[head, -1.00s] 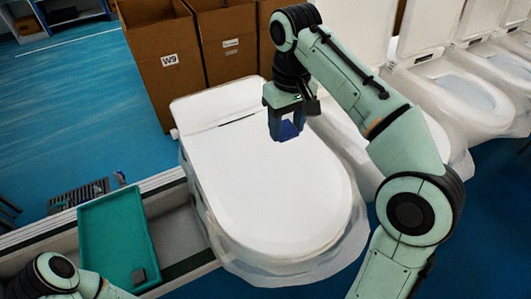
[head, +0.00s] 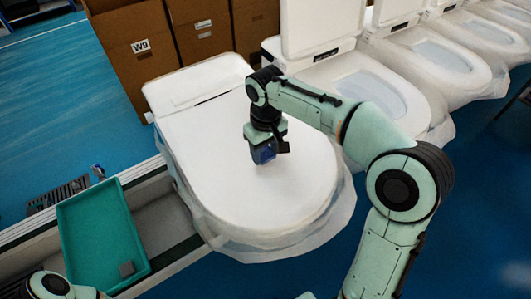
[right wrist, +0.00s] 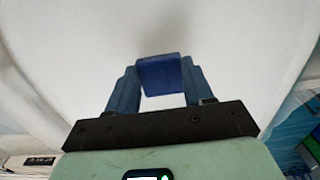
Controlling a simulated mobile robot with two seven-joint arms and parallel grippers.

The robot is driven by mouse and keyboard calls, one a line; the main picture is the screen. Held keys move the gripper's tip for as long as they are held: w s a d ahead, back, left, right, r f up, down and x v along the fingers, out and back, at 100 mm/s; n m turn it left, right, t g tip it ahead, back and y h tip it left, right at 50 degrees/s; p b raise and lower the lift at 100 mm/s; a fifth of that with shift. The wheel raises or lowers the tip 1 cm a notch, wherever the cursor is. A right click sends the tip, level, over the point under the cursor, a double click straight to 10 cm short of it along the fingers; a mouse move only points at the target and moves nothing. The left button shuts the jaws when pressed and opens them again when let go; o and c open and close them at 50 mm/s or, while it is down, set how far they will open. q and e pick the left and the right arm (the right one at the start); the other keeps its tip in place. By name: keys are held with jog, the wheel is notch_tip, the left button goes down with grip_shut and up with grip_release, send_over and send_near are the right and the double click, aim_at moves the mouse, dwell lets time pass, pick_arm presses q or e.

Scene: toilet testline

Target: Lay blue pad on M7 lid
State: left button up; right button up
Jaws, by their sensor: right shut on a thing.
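The blue pad (right wrist: 162,75) is between the fingertips of my right gripper (right wrist: 158,82) in the right wrist view. In the head view my right gripper (head: 264,156) points down over the middle of the closed white toilet lid (head: 215,165). The pad is mostly hidden by the fingers there. It is very close to the lid surface; I cannot tell whether it touches. No M7 label is readable. Part of my left arm shows at the bottom left of the head view, but its gripper is out of frame.
Cardboard boxes (head: 140,55), one marked W9, stand behind. More toilets (head: 375,95) line up to the right with raised lids. The lid around the gripper is clear.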

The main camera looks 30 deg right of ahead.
aim_at(266, 154)
jog(key=shift+s+f, duration=0.1)
jog(key=shift+f, duration=0.35)
pick_arm(q)
jog(key=shift+s+f, duration=0.1)
jog(key=shift+s, duration=0.05)
pick_arm(e)
jog(key=shift+f, duration=0.1)
jog(key=o, duration=0.6)
jog(key=shift+f, duration=0.1)
jog(key=o, duration=0.4)
pick_arm(q)
jog(key=shift+f, duration=0.1)
jog(key=w+r+p, duration=0.2)
jog(key=w+r, duration=0.1)
jog(key=shift+w+r, duration=0.15)
jog(key=shift+r, duration=0.15)
pick_arm(e)
notch_tip(266, 154, up, 12)
jog(key=shift+r, duration=0.25)
